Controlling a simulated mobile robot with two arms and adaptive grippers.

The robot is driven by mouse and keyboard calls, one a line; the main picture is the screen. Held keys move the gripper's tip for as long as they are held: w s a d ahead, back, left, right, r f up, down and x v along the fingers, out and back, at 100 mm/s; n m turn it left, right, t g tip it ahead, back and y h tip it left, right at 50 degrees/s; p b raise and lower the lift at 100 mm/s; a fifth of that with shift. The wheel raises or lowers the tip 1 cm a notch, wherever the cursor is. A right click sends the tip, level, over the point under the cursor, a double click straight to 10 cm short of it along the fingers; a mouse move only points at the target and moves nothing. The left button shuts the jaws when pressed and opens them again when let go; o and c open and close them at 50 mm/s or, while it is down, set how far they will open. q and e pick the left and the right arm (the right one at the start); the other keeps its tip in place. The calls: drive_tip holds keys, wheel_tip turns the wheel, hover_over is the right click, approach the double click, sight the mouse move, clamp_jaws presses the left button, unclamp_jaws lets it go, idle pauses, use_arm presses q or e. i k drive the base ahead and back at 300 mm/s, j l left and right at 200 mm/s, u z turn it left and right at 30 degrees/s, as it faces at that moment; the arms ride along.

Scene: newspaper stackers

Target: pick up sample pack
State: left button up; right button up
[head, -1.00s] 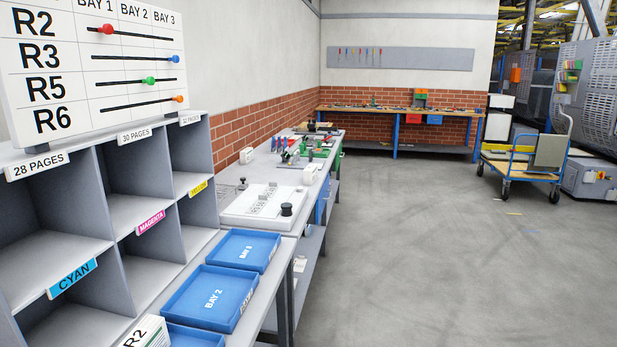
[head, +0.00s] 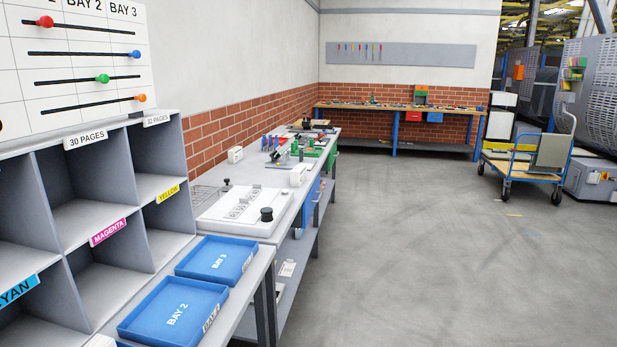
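No thing that I can be sure is the sample pack shows. A small pale item (head: 287,268) lies on the lower shelf under the workbench, too small to identify. A white corner of something (head: 101,341) shows at the bottom edge beside the bay 2 tray; most of it is cut off. The blue bay 2 tray (head: 135,325) and bay 3 tray (head: 187,267) look empty on the bench. Neither of my grippers is in view.
Grey pigeonholes (head: 78,248) with page and colour labels stand at the left under a slider board (head: 75,70). A long workbench (head: 262,262) runs along the wall, with a white plate (head: 238,222) on it. A trolley (head: 520,165) stands back right.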

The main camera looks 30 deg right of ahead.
sight(298, 174)
drive_tip(key=i+l, duration=0.15)
drive_tip(key=l, duration=0.5)
drive_tip(key=i+l, duration=0.15)
drive_tip(key=l, duration=0.45)
drive_tip(key=i+l+u, duration=0.1)
drive_tip(key=l, duration=0.55)
drive_tip(key=i+l, duration=0.15)
drive_tip(key=l, duration=0.45)
drive_tip(key=i+l, duration=0.1)
drive_tip(key=l, duration=0.55)
drive_tip(key=i+l+u, duration=0.1)
drive_tip(key=l, duration=0.55)
drive_tip(key=i+l, duration=0.1)
drive_tip(key=l, duration=0.55)
